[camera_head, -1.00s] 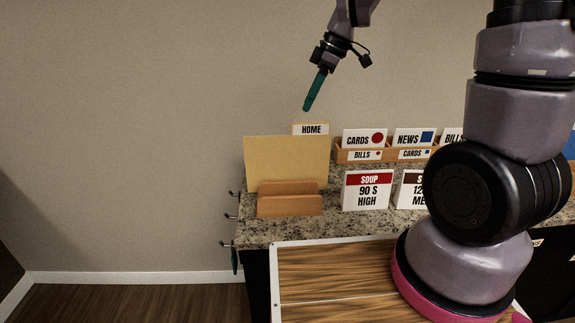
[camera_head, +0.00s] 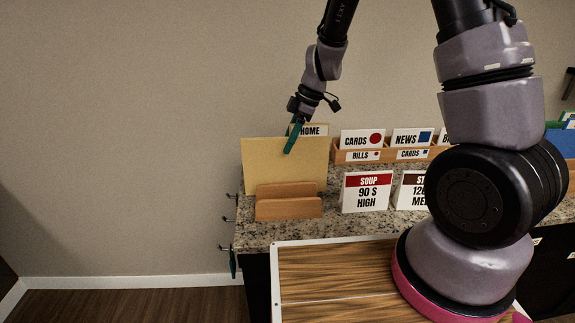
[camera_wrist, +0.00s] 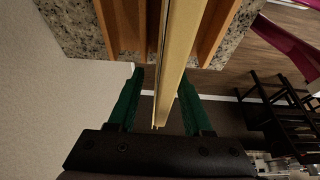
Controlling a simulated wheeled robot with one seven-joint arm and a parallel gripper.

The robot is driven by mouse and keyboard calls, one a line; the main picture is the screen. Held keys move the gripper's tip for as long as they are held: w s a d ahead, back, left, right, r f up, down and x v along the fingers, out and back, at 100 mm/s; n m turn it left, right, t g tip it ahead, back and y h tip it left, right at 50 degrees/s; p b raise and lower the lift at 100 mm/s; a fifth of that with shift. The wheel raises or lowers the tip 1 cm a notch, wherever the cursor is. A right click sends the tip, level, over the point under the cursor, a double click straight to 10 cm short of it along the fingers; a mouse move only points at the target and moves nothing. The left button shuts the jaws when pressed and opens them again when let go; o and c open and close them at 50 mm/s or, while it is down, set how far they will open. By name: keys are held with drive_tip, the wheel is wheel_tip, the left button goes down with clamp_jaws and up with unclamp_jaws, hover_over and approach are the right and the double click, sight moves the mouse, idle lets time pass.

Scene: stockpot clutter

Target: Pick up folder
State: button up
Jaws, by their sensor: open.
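The tan folder (camera_head: 284,160) stands upright in a small wooden holder (camera_head: 288,208) on the granite counter. In the wrist view the folder (camera_wrist: 180,45) shows edge-on and runs down between my two green fingers. My gripper (camera_head: 292,136) is at the folder's top edge, toward its right side. In the wrist view my gripper (camera_wrist: 163,100) is open, with one finger on each side of the folder. The right finger is close to the folder; I cannot tell whether it touches. The holder's wooden slats (camera_wrist: 120,25) show at the top of the wrist view.
A HOME sign (camera_head: 314,130) stands just behind the folder. A SOUP card (camera_head: 367,191) stands to the right, and a wooden rack (camera_head: 345,156) with CARDS and NEWS signs is behind it. Hooks line the counter's left edge. The wall at left is bare.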

drive_tip(key=shift+a+f, duration=0.2)
drive_tip(key=shift+f, duration=0.3)
clamp_jaws()
idle(1.1)
